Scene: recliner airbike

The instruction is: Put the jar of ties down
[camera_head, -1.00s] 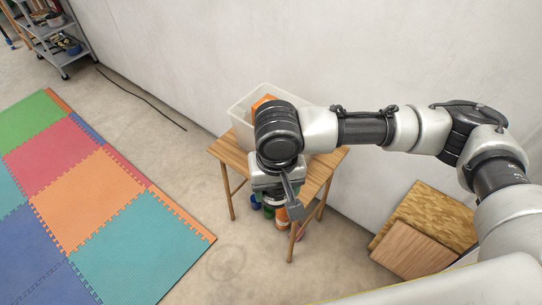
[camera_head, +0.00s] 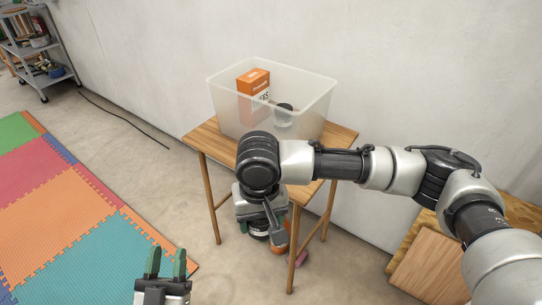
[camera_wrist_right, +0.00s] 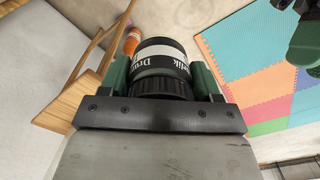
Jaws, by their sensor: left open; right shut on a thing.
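The jar (camera_wrist_right: 160,62), with a black ribbed lid and a black-and-white label, is between the green fingers of my right gripper (camera_wrist_right: 162,82) in the right wrist view. The right gripper is shut on it. In the head view the jar (camera_head: 259,236) is mostly hidden beneath my wrist, in front of the small wooden table (camera_head: 205,135). I cannot see any ties in it. My left gripper (camera_head: 166,264) is open and empty at the bottom left of the head view, fingers pointing up.
A translucent bin (camera_head: 222,105) on the table holds an orange box (camera_head: 253,88) and a small dark-lidded container (camera_head: 284,110). Orange (camera_head: 279,246) and pink things lie under the table. Foam mats (camera_head: 60,215), a shelf cart (camera_head: 40,60) and wooden boards (camera_head: 425,268) surround bare floor.

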